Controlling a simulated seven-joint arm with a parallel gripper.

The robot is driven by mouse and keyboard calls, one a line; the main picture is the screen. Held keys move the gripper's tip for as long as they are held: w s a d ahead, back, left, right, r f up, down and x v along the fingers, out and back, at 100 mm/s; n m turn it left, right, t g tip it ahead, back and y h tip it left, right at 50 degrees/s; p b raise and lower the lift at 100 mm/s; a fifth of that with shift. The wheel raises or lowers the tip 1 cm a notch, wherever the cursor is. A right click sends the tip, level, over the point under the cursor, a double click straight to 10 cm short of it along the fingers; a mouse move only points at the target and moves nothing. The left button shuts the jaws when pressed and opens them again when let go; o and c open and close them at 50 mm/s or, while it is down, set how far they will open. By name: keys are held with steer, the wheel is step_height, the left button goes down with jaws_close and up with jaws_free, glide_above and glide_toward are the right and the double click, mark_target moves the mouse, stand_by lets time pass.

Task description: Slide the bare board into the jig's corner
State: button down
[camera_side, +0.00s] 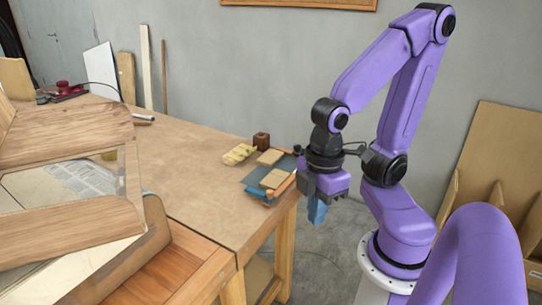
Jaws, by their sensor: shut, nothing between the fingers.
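The jig looks like a dark blue-grey plate (286,166) with orange strips (284,186) along its edges, near the right end of the workbench. A small pale board (274,179) lies on the plate beside the orange strip at the right. A second pale board (270,157) lies at the plate's far left edge. I cannot tell which of the two is the bare one. My gripper (317,212) points down just right of the jig in the picture. Its blue fingers are shut and empty, apart from both boards.
A large curved wooden piece (70,205) fills the left foreground. Panels (505,150) lean on the right wall.

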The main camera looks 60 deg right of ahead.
mark_target(271, 156)
steer(key=w+d+f+m, duration=0.25)
steer(key=w+d, duration=0.25)
steer(key=w, duration=0.5)
steer(key=w+d+f+m, duration=0.2)
steer(key=w+d+m, duration=0.25)
steer(key=w, duration=0.55)
steer(key=w+d+f+m, duration=0.1)
steer(key=d, duration=0.3)
steer(key=w+d+f, duration=0.1)
steer(key=d, duration=0.4)
steer(key=w+d+f+m+t, duration=0.1)
steer(key=d+f, duration=0.1)
steer(key=d, duration=0.2)
steer(key=shift+w+d+m, duration=0.3)
steer(key=shift+d, duration=0.05)
steer(key=s+d+f+m, duration=0.1)
steer(key=d, duration=0.3)
steer(key=d+f+m, duration=0.1)
steer(key=d+f, duration=0.1)
steer(key=d, duration=0.3)
steer(key=s+d+f, duration=0.1)
steer(key=d, duration=0.4)
steer(key=shift+s+f+m+t, duration=0.2)
steer(key=shift+s+m+t, duration=0.1)
steer(key=shift+m+t, duration=0.1)
steer(key=w, duration=1.1)
steer(key=shift+w, duration=0.4)
steer(key=shift+f, duration=0.85)
steer(key=shift+s, duration=0.15)
